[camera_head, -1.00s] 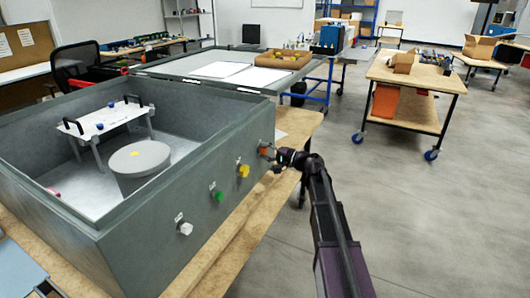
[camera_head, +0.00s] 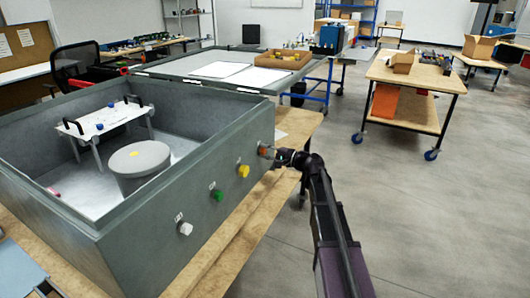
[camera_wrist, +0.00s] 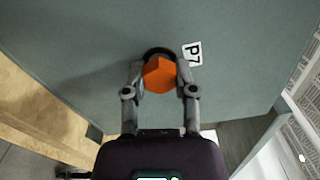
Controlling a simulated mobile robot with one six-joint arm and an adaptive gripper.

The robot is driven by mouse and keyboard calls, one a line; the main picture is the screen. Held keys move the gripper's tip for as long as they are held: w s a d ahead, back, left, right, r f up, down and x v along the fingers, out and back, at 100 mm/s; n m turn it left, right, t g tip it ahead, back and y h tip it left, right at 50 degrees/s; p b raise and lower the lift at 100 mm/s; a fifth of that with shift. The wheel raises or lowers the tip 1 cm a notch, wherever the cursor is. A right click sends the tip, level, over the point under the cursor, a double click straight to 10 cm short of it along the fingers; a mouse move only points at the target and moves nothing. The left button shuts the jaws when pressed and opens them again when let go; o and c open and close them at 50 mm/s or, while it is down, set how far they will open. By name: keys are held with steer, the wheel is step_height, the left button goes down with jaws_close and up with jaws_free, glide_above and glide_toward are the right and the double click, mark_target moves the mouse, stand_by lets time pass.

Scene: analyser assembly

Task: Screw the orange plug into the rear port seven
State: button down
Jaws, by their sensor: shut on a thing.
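The orange plug (camera_wrist: 159,75) shows as a faceted orange head between my gripper's fingers in the wrist view. It sits at a dark round port ring (camera_wrist: 157,52) on the grey-green panel, beside a label reading P7 (camera_wrist: 192,54). My gripper (camera_wrist: 160,84) is shut on the plug. In the head view the plug (camera_head: 263,151) is at the far right end of the analyser's side wall (camera_head: 200,192), with my gripper (camera_head: 272,154) against it. How deep the plug sits in the port is hidden.
Yellow (camera_head: 243,171), green (camera_head: 217,195) and white (camera_head: 185,229) plugs stick out along the same wall. The box stands on a wooden bench (camera_head: 225,240). Open floor (camera_head: 420,220) lies to the right, with a wheeled cart (camera_head: 415,85) beyond.

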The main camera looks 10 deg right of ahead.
steer(key=m, duration=1)
steer(key=shift+m, duration=0.3)
steer(key=m, duration=0.5)
steer(key=shift+m, duration=0.4)
steer(key=shift+m, duration=0.4)
steer(key=m, duration=0.4)
steer(key=shift+a, duration=0.1)
steer(key=shift+c, duration=1.4)
jaws_free()
steer(key=shift+m, duration=0.3)
